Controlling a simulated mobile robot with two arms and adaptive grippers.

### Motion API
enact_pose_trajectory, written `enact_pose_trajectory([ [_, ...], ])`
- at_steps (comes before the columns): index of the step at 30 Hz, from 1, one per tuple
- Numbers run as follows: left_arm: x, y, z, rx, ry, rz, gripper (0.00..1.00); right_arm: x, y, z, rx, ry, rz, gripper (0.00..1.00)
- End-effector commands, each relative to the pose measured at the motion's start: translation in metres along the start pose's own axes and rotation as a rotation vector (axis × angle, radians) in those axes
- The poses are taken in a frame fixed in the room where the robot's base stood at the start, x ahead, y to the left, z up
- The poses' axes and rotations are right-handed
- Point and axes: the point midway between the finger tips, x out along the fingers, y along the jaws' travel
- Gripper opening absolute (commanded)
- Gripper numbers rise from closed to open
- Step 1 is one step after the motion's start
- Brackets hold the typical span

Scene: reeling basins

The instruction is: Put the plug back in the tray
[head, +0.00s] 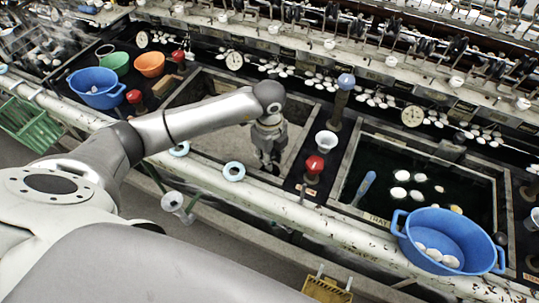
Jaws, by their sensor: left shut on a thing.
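My left gripper (270,160) points down over the left basin (222,143), between its walls. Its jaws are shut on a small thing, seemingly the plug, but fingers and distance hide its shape. I cannot tell whether that thing touches the basin floor. No tray stands out clearly; a small label (379,220) whose letters look like "TRAY" sits on the front ledge of the right basin. My right gripper is not in view.
The right basin (350,150) holds dark water with several white cocoons. A blue colander (445,232) with cocoons stands at its front edge. A red-topped knob (314,166), a white cup (326,141) and a blue-topped post (345,82) stand between the basins. Bowls stand at the left.

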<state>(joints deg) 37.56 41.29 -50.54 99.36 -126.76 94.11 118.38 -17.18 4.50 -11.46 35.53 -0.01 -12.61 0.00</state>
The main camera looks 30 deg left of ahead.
Motion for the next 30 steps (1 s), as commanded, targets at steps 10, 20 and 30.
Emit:
enact_pose_trajectory([
  [10, 0.0057, -0.0002, -0.0002, 0.0, 0.0, -0.001, 0.04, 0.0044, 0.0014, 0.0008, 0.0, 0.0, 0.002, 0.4],
  [20, 0.0061, -0.0002, -0.0001, 0.0, 0.0, -0.001, 0.51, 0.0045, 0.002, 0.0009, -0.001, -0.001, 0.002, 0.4],
  [30, 0.0025, 0.0005, -0.0001, 0.001, 0.0, 0.002, 0.51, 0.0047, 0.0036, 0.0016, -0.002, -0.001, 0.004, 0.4],
])
